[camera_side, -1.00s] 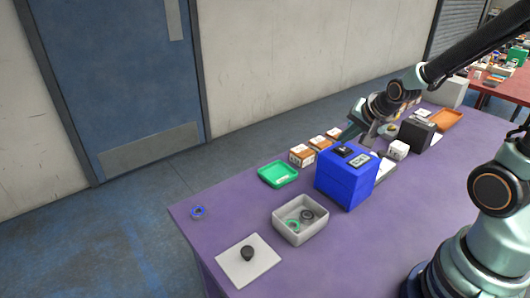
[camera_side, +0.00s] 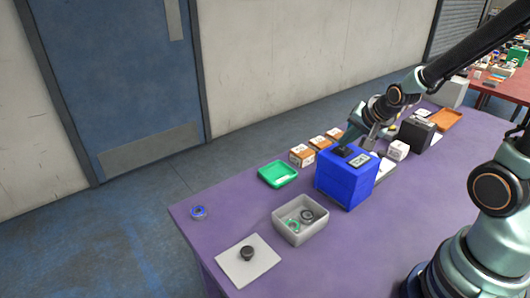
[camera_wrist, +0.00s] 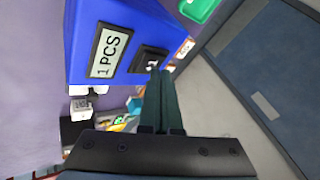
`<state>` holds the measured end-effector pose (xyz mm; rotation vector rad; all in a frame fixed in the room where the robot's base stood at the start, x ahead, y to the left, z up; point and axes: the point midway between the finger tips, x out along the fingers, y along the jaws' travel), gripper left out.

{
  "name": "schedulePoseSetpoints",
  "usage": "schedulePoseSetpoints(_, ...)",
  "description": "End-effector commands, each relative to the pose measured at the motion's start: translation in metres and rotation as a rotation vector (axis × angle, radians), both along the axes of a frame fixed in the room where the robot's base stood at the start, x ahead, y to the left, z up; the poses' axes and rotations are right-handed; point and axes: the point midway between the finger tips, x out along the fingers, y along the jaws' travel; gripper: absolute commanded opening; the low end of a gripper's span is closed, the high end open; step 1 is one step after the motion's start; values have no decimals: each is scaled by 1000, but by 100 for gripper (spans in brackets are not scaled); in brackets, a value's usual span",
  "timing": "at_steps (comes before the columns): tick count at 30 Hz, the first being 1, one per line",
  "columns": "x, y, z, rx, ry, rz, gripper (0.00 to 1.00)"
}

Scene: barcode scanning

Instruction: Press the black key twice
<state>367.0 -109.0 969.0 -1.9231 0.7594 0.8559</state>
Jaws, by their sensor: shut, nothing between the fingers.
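A blue box (camera_side: 345,184) stands on the purple table with the black key (camera_side: 341,152) on its top. Beside the key is a small display (camera_side: 359,160), which reads "1 PCS" in the wrist view (camera_wrist: 108,53). The black key (camera_wrist: 146,62) also shows there, with a pale mark on it. My gripper (camera_side: 349,143) is shut and empty, its fingertips together at the key's edge. In the wrist view the fingertips (camera_wrist: 160,72) overlap the key's lower right corner; I cannot tell whether they touch it.
A green tray (camera_side: 265,177) and a grey bin (camera_side: 277,227) with rings stand left of the box. Small orange-and-white boxes (camera_side: 301,155) line the back. A white box (camera_side: 398,150) and a dark block (camera_side: 415,136) stand to the right.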

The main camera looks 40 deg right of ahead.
Motion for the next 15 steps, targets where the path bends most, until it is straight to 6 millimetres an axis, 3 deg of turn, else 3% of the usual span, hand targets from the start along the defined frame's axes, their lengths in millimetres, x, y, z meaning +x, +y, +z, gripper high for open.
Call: schedulePoseSetpoints(15,0,0,-5,1,0,0,0)
